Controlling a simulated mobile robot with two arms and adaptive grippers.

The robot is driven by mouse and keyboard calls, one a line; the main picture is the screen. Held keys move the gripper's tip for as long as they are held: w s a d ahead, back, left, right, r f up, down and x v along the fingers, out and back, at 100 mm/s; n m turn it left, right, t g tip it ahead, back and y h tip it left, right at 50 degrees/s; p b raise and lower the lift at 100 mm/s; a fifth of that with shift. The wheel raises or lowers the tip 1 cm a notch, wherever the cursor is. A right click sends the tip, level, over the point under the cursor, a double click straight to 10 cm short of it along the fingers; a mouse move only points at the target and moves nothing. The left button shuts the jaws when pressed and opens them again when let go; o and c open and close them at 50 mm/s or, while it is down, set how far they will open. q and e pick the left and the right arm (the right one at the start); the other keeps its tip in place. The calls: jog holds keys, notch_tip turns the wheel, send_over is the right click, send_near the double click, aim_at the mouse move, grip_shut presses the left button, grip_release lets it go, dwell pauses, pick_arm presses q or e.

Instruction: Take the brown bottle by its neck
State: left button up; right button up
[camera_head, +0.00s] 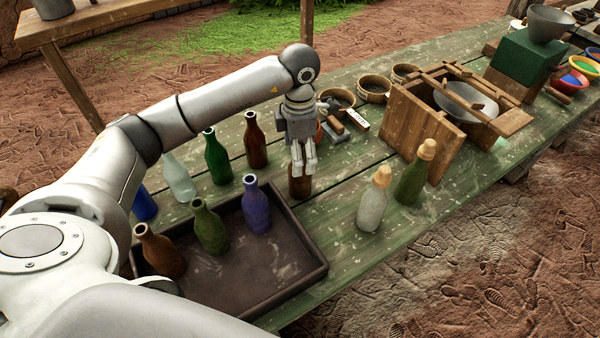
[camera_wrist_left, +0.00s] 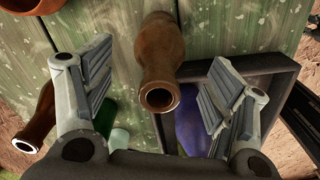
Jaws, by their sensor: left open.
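A brown bottle (camera_head: 300,187) stands upright on the green table, beyond the dark tray's right corner. My left gripper (camera_head: 303,170) points down over it and hides its upper part in the head view. In the left wrist view the same brown bottle (camera_wrist_left: 158,50) lies between the two spread fingers of my left gripper (camera_wrist_left: 160,68). Its open mouth faces the camera, and a gap shows on each side. The gripper is open and holds nothing. Another brown bottle (camera_head: 255,142) stands behind to the left, and a third (camera_head: 160,250) is in the tray.
The dark tray (camera_head: 312,272) also holds a green bottle (camera_head: 210,227) and a purple bottle (camera_head: 256,205). Green (camera_head: 217,158) and pale glass (camera_head: 178,178) bottles stand behind it. Two corked bottles (camera_head: 373,200) (camera_head: 414,175) and a wooden frame (camera_head: 425,130) stand to the right.

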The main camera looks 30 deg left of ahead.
pick_arm(q)
notch_tip(320, 180, down, 5)
jog(key=shift+w+p, duration=0.1)
jog(key=shift+p, duration=0.75)
jog(key=c, duration=1.1)
jog(key=shift+c, duration=0.4)
pick_arm(e)
jog(key=shift+w+a+r, duration=0.2)
jog(key=shift+w+r, duration=0.2)
jog(key=shift+r, duration=0.1)
jog(key=shift+w+a+r, duration=0.15)
jog(key=shift+w+r, duration=0.25)
jog(key=shift+r, duration=0.1)
pick_arm(q)
jog(key=shift+r, duration=0.1)
pick_arm(e)
jog(key=shift+f, duration=0.1)
